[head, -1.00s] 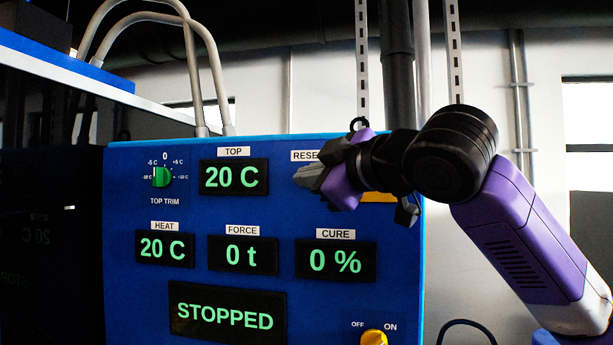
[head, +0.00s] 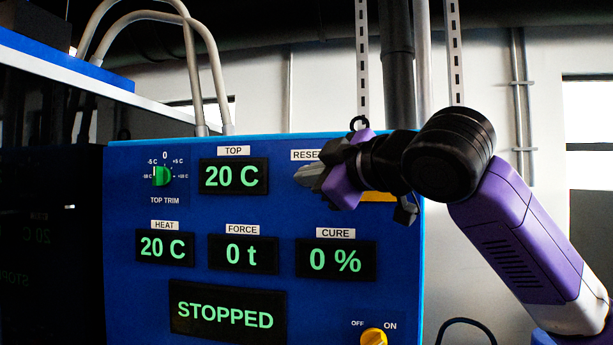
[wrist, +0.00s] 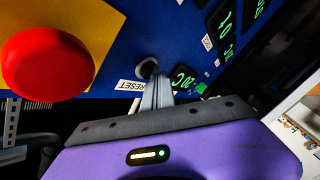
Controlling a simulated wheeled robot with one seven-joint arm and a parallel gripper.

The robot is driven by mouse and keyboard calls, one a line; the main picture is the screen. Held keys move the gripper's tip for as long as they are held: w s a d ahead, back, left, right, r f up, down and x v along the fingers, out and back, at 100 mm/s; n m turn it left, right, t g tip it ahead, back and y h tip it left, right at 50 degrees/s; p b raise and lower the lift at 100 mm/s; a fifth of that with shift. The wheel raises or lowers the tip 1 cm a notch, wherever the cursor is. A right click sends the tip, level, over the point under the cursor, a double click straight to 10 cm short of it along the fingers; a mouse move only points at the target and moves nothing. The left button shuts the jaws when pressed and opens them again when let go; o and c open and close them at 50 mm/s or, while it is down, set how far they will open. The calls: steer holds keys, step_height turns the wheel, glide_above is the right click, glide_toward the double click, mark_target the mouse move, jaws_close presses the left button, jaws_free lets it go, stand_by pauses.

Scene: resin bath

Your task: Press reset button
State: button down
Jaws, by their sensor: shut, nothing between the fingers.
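The reset button (wrist: 147,67) is a small dark round button on the blue panel, beside the RESET label (wrist: 133,85) in the wrist view. In the head view the RESET label (head: 304,155) is partly covered by my gripper (head: 306,177), and the button is hidden behind it. My gripper is shut and empty, its fingers pointing at the panel. In the wrist view the fingertips (wrist: 158,80) are right at the button, overlapping its lower edge. I cannot tell whether they touch it.
A large red mushroom button (wrist: 47,62) sits on a yellow plate (head: 378,197) close to my gripper. The panel has a STOPPED display (head: 227,314), several readouts, a green TOP TRIM knob (head: 161,176) and a yellow OFF/ON knob (head: 373,338).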

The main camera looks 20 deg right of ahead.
steer(key=shift+w+d, duration=0.15)
steer(key=shift+w, duration=0.05)
stand_by(0.4)
steer(key=shift+s, duration=0.1)
steer(key=shift+s+a, duration=0.5)
steer(key=shift+s, duration=0.2)
steer(key=s+a, duration=0.1)
steer(key=s, duration=0.1)
steer(key=s+a+b, duration=0.1)
steer(key=s+a, duration=0.1)
stand_by(0.4)
steer(key=shift+a, duration=0.1)
stand_by(0.6)
